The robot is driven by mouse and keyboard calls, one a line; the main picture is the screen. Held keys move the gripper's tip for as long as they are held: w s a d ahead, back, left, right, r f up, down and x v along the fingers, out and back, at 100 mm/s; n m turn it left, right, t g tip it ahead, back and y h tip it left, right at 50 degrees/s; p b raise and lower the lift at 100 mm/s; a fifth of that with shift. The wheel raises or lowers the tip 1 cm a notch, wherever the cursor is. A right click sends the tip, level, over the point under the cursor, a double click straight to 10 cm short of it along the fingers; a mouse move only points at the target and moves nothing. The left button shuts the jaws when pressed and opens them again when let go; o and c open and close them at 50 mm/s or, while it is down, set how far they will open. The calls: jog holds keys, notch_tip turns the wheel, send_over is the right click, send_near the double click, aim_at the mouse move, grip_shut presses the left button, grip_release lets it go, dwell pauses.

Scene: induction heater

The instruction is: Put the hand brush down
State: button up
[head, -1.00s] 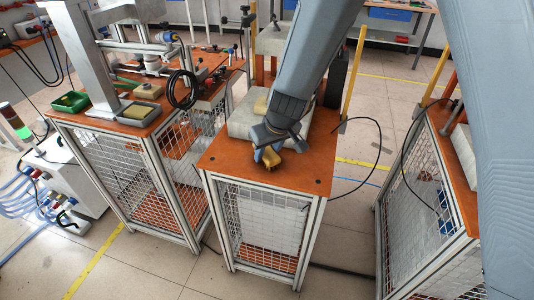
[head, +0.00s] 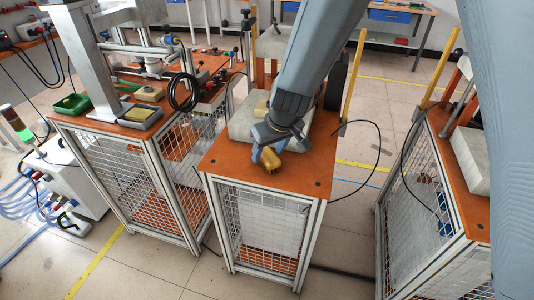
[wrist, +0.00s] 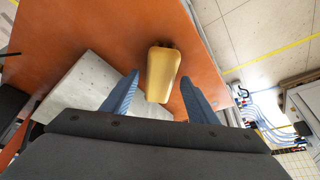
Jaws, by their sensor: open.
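The hand brush (wrist: 162,72) shows in the wrist view as a yellow-tan block with a little dark material at its far end. It lies over the orange tabletop (wrist: 120,40), near the edge. In the head view the brush (head: 271,158) is at the front middle of the middle bench, just below my gripper (head: 266,152). In the wrist view my gripper (wrist: 160,78) is open, with one blue finger on each side of the brush and visible gaps between. The underside of the brush is hidden, so its contact with the tabletop is hard to see.
A pale stone-like block (head: 240,122) stands behind the brush on the same bench. A yellow post (head: 353,75) rises at the bench's right. The left bench holds a green tray (head: 71,104) and a grey tray (head: 136,115). The front bench corners are clear.

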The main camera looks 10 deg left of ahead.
jog(key=v, duration=0.9)
jog(key=shift+r, duration=0.4)
jog(key=s+d+m+g+h, duration=0.1)
jog(key=s+d+m, duration=0.3)
jog(key=d, duration=1)
jog(key=s+d+f+m+g+h, duration=0.1)
jog(key=s+d+m, duration=0.3)
jog(key=s+d, duration=0.4)
jog(key=d+h, duration=0.1)
jog(key=d, duration=0.6)
jog(key=shift+s+d, duration=0.25)
jog(key=shift+s, duration=0.05)
jog(key=shift+f, duration=0.1)
jog(key=shift+c, duration=0.5)
